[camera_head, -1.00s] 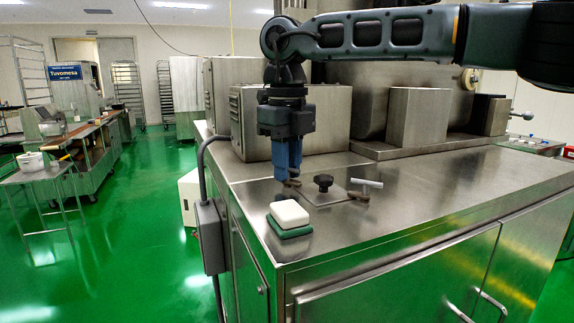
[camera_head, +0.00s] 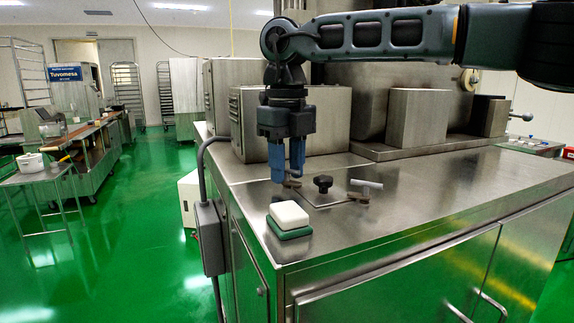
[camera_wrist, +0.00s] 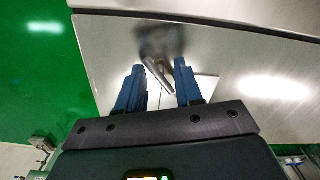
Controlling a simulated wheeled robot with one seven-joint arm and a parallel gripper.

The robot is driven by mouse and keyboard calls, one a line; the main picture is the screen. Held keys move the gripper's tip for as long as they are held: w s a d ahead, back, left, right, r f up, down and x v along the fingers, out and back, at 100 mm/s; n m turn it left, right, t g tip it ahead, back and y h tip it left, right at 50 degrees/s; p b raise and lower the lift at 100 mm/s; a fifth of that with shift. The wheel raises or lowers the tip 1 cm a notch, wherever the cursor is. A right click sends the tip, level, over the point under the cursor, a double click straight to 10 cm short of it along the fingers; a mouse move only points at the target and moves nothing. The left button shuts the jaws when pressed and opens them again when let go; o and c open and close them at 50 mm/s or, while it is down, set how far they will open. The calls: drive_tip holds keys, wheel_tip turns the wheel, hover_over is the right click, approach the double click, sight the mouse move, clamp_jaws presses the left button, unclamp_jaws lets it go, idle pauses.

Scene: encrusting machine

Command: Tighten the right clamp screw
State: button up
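My gripper points down at this left clamp. In the wrist view my gripper (camera_wrist: 160,68) is open, its two blue fingers apart. A metal bar (camera_wrist: 158,72) shows between and beyond them, with a dark blurred shape above it. I cannot tell whether the fingers touch it.
A black knob (camera_head: 323,183) stands on the plate between the two clamps. A white and green block (camera_head: 289,219) lies near the front left edge. Steel housings (camera_head: 300,118) stand close behind the gripper. The front right of the top (camera_head: 440,195) is clear.

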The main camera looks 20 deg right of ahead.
drive_tip(key=shift+r, duration=3.9)
